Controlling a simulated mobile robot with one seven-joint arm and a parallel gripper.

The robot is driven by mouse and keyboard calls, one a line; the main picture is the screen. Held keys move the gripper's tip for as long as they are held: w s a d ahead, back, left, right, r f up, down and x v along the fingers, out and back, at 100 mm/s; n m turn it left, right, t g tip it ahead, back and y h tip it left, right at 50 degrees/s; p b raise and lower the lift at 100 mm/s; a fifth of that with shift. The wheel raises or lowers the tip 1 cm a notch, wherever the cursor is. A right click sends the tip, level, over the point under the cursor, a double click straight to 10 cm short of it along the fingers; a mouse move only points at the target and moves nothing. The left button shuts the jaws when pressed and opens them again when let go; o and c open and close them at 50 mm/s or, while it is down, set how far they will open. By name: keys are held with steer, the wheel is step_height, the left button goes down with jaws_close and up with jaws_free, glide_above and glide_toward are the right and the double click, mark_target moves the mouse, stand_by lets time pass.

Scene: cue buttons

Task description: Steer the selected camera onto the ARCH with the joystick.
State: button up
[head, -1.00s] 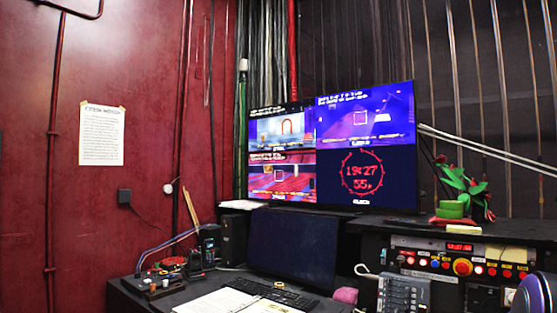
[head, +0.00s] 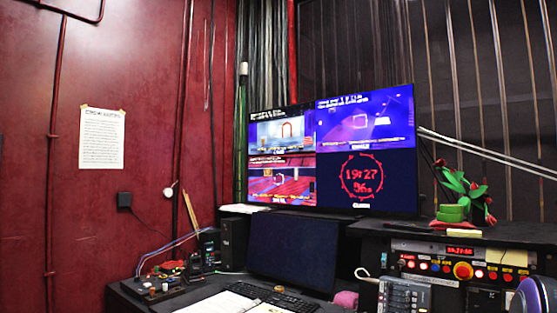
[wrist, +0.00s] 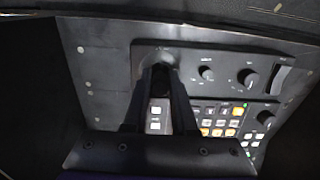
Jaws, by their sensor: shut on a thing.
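The wall monitor (head: 334,207) in the head view has four tiles. The upper-right tile shows a blue-purple scene with a square marker (head: 360,121). The lower-left tile shows a red scene with a white square marker. Which camera is selected I cannot read. In the wrist view my gripper (wrist: 160,72) is shut on a dark stick on the control panel (wrist: 215,60); the fingers hide most of this joystick. The gripper does not show in the head view.
The panel also has knobs (wrist: 249,77) and lit buttons (wrist: 218,122) to the right of the fingers. In the head view the desk carries a dark screen (head: 291,250), a keyboard (head: 283,297) and papers. A console (head: 463,270) with lit buttons stands at right.

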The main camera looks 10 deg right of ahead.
steer(key=shift+s, duration=0.1)
stand_by(0.4)
steer(key=shift+o, duration=0.6)
steer(key=shift+s+d, duration=0.3)
steer(key=shift+d, duration=0.1)
steer(key=shift+a, duration=0.1)
steer(key=shift+w+a, duration=0.1)
steer(key=shift+w, duration=0.1)
steer(key=shift+c, duration=0.4)
steer(key=shift+w+a, duration=0.15)
steer(key=shift+a, duration=0.05)
steer(key=shift+c, duration=0.2)
stand_by(1.3)
steer(key=o, duration=0.6)
steer(key=shift+o, duration=0.2)
